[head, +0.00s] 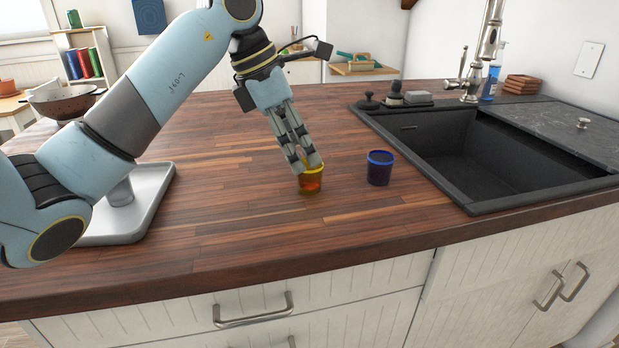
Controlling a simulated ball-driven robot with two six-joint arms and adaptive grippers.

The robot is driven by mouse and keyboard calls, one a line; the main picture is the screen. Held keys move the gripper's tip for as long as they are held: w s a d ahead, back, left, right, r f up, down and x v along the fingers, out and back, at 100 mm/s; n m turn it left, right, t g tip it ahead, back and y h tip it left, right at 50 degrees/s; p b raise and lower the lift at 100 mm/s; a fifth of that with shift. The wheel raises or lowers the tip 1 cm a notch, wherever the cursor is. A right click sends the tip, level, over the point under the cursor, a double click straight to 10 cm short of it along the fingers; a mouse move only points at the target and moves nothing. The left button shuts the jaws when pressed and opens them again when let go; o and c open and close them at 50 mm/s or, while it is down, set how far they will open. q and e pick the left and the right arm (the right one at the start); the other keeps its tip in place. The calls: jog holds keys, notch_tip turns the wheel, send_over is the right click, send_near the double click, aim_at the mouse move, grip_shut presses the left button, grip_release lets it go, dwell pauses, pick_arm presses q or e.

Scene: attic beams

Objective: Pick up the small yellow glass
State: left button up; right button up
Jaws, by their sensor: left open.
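The small yellow glass (311,182) stands upright on the wooden countertop, a little right of the picture's middle. It looks amber, with a yellow rim. My left gripper (305,163) reaches down to it from above, with its fingertips at the rim. The gripper is open. The fingers hide part of the rim, and I cannot tell whether they touch the glass. My right gripper is not in view.
A dark blue glass (379,170) stands to the right of the yellow one. Further right is a black sink (470,150) with a tall faucet (488,40). A grey tray (150,205) lies on the left. The wood (220,215) between tray and glasses is clear.

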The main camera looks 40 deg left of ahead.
aim_at(309, 170)
pick_arm(q)
jog(key=shift+w+f, duration=0.15)
jog(key=shift+f, duration=0.2)
jog(key=x, duration=0.4)
jog(key=shift+d+f, duration=0.15)
jog(key=shift+f, duration=0.05)
jog(key=shift+w+f, duration=0.1)
jog(key=shift+f, duration=0.05)
jog(key=c, duration=1.3)
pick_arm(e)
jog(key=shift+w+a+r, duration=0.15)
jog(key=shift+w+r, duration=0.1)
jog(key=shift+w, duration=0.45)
